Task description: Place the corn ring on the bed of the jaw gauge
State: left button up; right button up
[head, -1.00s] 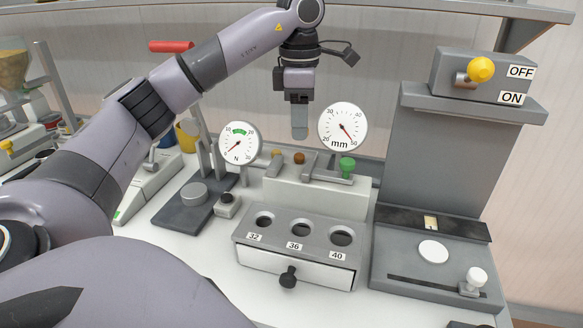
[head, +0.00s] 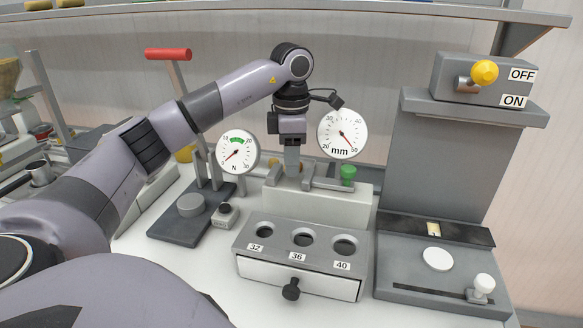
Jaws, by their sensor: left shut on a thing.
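The jaw gauge (head: 320,200) is a pale block with grey jaw bars on top, a green knob (head: 348,174) and a round mm dial (head: 342,133). My left gripper (head: 292,168) points down over the gauge's bed, its fingertips low between the jaw bars. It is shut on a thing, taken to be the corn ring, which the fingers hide. I cannot tell whether the ring touches the bed. My right gripper is not in view.
A grey sorting box (head: 302,245) with holes marked 32, 36 and 40 stands in front of the gauge. A force gauge with an N dial (head: 237,151) is to the left. A grey switch station (head: 440,265) stands to the right.

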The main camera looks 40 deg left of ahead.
pick_arm(q)
jog(key=shift+f, duration=1.15)
jog(key=shift+f, duration=0.2)
jog(key=o, duration=0.7)
jog(key=shift+o, duration=0.2)
jog(key=shift+r, duration=0.15)
notch_tip(320, 180, up, 6)
jog(key=shift+f, duration=0.2)
notch_tip(320, 180, up, 7)
jog(key=p, duration=0.2)
jog(key=shift+f, duration=0.2)
